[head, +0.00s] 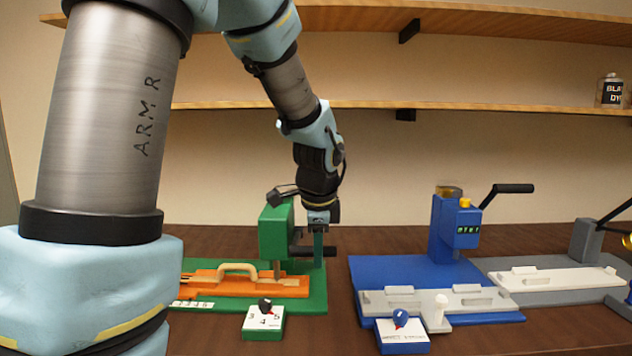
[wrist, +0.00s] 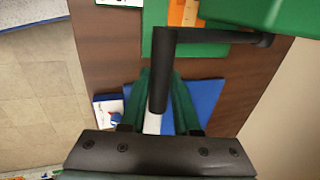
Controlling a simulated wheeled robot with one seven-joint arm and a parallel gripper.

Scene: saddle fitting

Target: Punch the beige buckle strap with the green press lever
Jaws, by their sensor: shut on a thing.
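The green press (head: 273,232) stands at the left of the bench on a green base. Its lever has a black handle (head: 318,251), which also shows in the wrist view (wrist: 160,85). My gripper (head: 319,243) is at the handle, and in the wrist view its green fingers (wrist: 160,100) are on either side of it, shut on it. An orange carriage (head: 215,284) lies on the base, partly under the press head. A beige looped piece (head: 238,267), perhaps the buckle strap, lies on the carriage. The punch contact is too small to judge.
A blue press (head: 450,229) with a pale carriage stands to the right, and a grey press (head: 586,240) beyond it. Small dial boxes, one green (head: 263,326) and one blue (head: 403,340), sit in front. A bottle (head: 612,90) is on the shelf.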

